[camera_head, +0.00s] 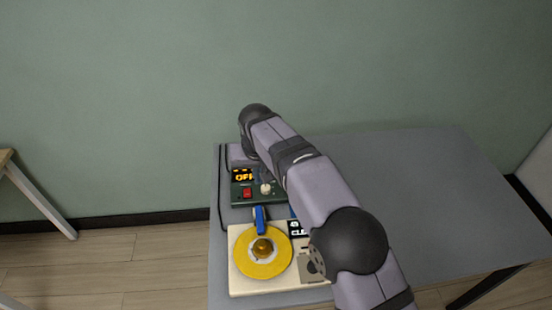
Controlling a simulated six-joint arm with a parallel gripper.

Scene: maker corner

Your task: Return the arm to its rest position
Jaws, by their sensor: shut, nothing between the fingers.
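My arm reaches in from the lower right, over the table, and bends down at its far end. My gripper (264,176) is small and dark there, partly hidden by my own forearm. It is shut and holds nothing. It is just above or behind the pale knob (265,189) of a dark green control box (242,200); I cannot tell whether they touch. The box has a red switch (247,193) and a display (243,175) reading "OFF", partly covered.
In front of the box, a cream base (239,285) carries a yellow disc (251,268) with an amber dome and a blue part (260,219). My arm hides its right side. The grey table (430,190) is clear to the right. A green wall stands behind.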

